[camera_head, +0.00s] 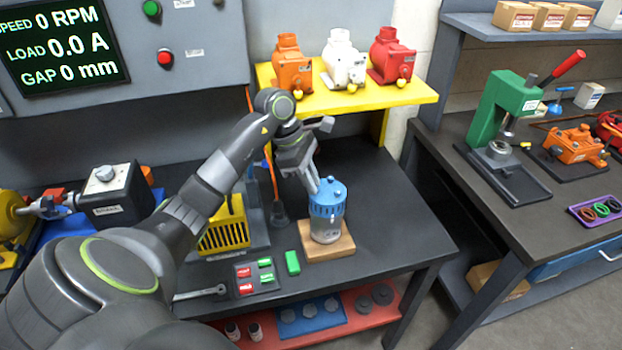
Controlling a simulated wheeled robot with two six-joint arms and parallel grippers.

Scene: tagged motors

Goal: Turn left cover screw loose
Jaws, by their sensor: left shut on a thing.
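A motor (326,229) with a silver body and a blue vented cover (328,204) stands upright on a wooden block (338,248) on the dark bench. My left gripper (314,188) reaches down from the upper left. Its fingers are shut at the left side of the blue cover's top, where the left cover screw sits. The fingers hide that screw. A small blue knob shows on top of the cover, to the right of the fingertips. My right gripper is not in view.
A yellow shelf (400,97) behind the motor holds orange, white and red motors. Red and green tags lie on a dark tray (243,281), with a green block (292,262) beside it. Bench space right of the motor is clear.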

